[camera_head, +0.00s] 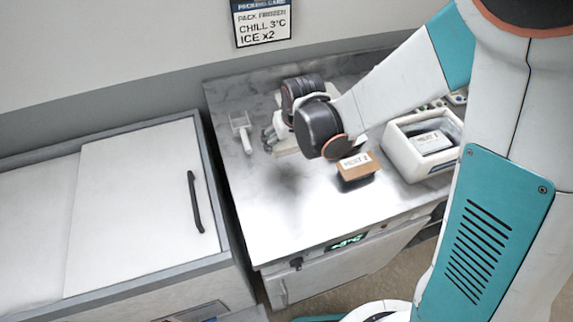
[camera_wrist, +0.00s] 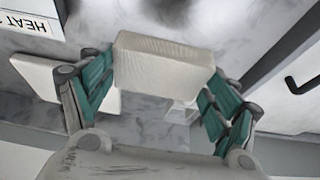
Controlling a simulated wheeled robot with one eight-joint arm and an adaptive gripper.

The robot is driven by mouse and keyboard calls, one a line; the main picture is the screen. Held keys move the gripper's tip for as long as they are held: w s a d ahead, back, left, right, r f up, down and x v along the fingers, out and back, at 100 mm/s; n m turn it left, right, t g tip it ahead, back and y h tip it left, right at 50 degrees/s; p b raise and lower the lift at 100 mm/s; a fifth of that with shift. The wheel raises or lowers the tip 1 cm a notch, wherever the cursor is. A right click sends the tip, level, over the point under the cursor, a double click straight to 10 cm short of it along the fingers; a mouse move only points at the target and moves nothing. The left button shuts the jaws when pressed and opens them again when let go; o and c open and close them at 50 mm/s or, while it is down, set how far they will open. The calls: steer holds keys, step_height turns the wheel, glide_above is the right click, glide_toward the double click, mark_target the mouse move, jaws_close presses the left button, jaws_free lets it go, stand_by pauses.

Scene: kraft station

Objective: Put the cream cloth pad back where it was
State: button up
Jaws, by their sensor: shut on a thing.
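The cream cloth pad (camera_wrist: 163,65) is a thick pale block in the wrist view. My gripper (camera_wrist: 160,85) is shut on it, with a teal finger at each side of the pad. In the head view my gripper (camera_head: 272,137) is over the left back part of the counter, partly hidden by my dark wrist. A second flat cream piece (camera_wrist: 50,80) lies on the counter at the left in the wrist view. Whether the held pad touches the counter cannot be told.
A white scoop-like tool (camera_head: 241,130) lies left of my gripper on the marble counter (camera_head: 290,215). A brown labelled box (camera_head: 356,172) and a white open container (camera_head: 400,160) stand to the right. A lidded chest (camera_head: 140,195) stands left. The counter's front left is clear.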

mark_target(290, 150)
steer(key=shift+f+b, duration=2.3)
steer(key=shift+f, duration=1.7)
steer(key=shift+f, duration=0.15)
steer(key=o, duration=1.1)
steer(key=shift+s+r+p, duration=0.1)
steer(key=shift+r+p, duration=0.2)
steer(key=shift+r, duration=0.2)
steer(key=p+v, duration=0.7)
steer(key=v, duration=0.4)
steer(key=shift+s+r, duration=0.1)
steer(key=shift+r, duration=0.05)
